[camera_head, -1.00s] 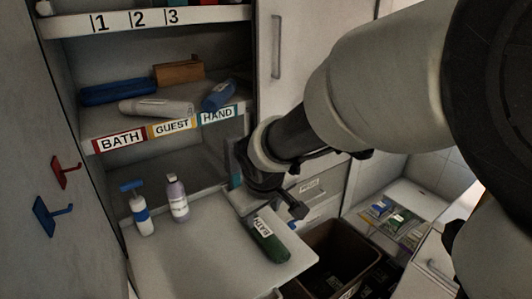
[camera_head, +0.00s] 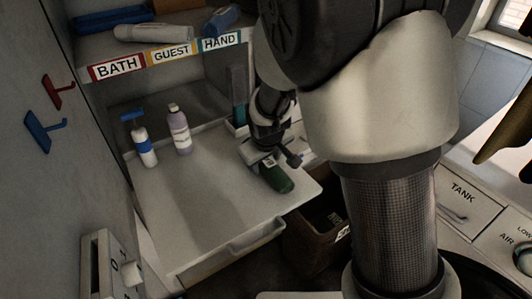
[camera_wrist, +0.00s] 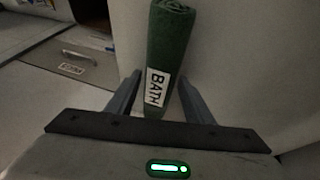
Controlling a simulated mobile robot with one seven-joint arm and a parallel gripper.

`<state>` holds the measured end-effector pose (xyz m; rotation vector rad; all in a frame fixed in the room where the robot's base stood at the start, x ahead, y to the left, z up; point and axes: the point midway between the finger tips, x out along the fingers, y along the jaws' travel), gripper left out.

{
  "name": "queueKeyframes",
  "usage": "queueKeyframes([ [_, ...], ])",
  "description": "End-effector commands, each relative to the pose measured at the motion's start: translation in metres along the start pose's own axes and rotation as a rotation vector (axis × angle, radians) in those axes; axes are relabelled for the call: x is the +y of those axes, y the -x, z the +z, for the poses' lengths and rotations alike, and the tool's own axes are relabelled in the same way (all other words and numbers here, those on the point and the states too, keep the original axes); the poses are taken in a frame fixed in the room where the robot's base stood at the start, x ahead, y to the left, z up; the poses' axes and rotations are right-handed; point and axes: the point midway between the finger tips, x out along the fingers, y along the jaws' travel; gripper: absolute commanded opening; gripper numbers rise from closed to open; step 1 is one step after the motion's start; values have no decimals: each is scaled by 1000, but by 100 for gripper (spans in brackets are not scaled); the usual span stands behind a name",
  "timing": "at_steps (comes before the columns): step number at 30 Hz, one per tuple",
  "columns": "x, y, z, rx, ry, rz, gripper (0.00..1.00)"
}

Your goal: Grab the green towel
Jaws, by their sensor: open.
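The green towel (camera_head: 274,177) is a rolled dark green cylinder lying on the white pull-out surface, near its right edge. In the wrist view the towel (camera_wrist: 170,45) carries a white label reading BATH, and its near end lies between the two fingers. My gripper (camera_head: 270,161) is open over the near end of the towel, with a finger on each side; it also shows in the wrist view (camera_wrist: 158,95). Gaps show between the fingers and the towel. I cannot tell how far above the surface the fingertips are.
A blue-and-white pump bottle (camera_head: 143,146) and a lilac bottle (camera_head: 179,131) stand at the back left of the pull-out surface (camera_head: 200,220). A shelf labelled BATH, GUEST, HAND (camera_head: 170,55) hangs above. A brown bin (camera_head: 312,245) stands below right. The surface's front left is clear.

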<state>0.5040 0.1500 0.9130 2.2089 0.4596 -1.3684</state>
Motion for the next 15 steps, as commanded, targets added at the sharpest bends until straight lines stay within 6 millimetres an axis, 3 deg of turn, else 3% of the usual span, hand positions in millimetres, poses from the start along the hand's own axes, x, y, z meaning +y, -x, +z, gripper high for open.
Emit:
queueKeyframes([
  [8,0,-3,0,1,1,-1,46],
  [12,0,-3,0,1,1,-1,22],
  [15,0,-3,-1,1,1,-1,19],
])
